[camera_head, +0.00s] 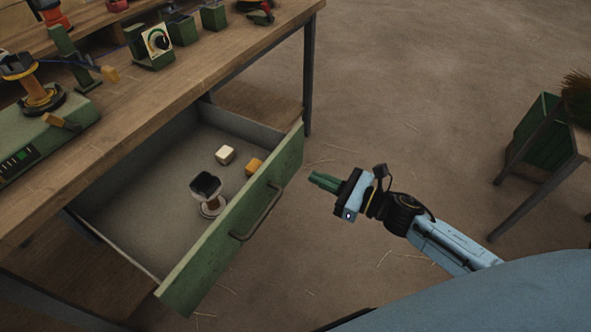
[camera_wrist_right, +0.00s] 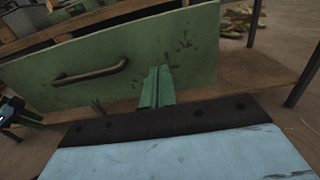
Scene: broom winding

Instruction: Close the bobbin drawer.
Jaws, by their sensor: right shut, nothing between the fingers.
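The bobbin drawer (camera_head: 150,195) is pulled well out from under the workbench. Its green front panel (camera_head: 195,265) has a dark bar handle (camera_head: 258,212), which also shows in the right wrist view (camera_wrist_right: 90,73). My right gripper (camera_head: 318,181) is shut and empty, to the right of the drawer front and apart from the handle in the head view. In the right wrist view its green fingers point toward the front panel, right of the handle.
The wooden workbench (camera_head: 235,62) carries a winding machine (camera_head: 40,110), a gauge box (camera_head: 156,45) and green bins. A table leg (camera_head: 308,80) stands beyond the drawer. A green crate stand (camera_head: 535,140) is at the far right. The floor between is open, with scattered straw.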

